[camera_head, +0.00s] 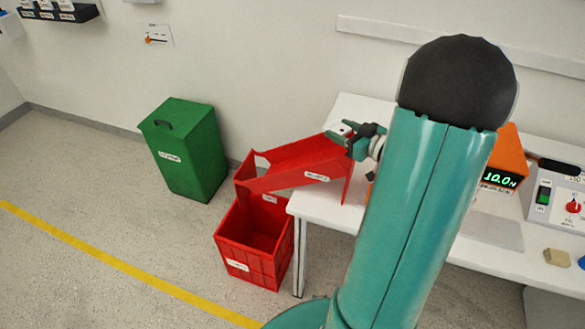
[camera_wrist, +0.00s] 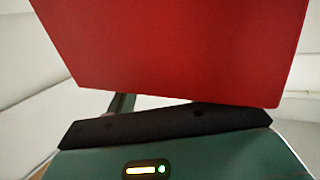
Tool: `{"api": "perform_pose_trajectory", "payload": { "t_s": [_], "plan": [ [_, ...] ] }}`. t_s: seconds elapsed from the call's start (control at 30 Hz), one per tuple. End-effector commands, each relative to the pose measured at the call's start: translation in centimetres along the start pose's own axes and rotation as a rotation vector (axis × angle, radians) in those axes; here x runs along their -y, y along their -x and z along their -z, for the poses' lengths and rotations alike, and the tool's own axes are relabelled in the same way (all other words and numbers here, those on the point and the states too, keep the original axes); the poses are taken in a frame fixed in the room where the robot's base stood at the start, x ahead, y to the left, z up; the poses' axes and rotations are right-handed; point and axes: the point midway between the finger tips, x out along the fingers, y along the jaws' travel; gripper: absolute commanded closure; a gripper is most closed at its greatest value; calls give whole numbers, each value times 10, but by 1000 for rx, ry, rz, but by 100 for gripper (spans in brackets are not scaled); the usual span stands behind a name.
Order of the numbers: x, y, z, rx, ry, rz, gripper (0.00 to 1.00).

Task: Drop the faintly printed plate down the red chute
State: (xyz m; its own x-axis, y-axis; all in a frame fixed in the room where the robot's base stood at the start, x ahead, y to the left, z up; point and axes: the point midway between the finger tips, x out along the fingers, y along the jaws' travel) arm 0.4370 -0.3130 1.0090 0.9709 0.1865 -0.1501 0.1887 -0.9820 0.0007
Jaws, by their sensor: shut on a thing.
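My gripper (camera_head: 352,138) is shut on a small pale piece, seemingly the plate (camera_head: 340,129), above the upper end of the red chute. The plate shows only as a small light patch between the teal fingers; its print cannot be read. The red chute (camera_head: 290,170) slopes down to the left from the table edge, with a white label on its side. In the wrist view a red surface (camera_wrist: 180,45), probably part of the chute, fills the top, and the plate cannot be made out there.
A red crate (camera_head: 238,266) stands on the floor below the chute. A green lidded bin (camera_head: 187,150) stands by the wall. The white table (camera_head: 345,212) carries an orange unit (camera_head: 508,150) reading 10.0 and a panel with a red knob (camera_head: 573,207). My arm hides the middle of the table.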

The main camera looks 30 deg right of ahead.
Motion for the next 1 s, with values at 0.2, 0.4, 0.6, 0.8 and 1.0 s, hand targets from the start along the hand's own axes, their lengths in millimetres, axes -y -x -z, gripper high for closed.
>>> {"api": "perform_pose_trajectory", "payload": {
  "t_s": [0.2,0.4,0.6,0.8,1.0],
  "plan": [
    [-1,-2,0,0,0,0,46],
    [-1,-2,0,0,0,0,22],
    [-1,-1,0,0,0,0,22],
    [-2,15,0,0,0,-3,22],
    [-2,56,0,0,-1,-5,22]
  ]
}}
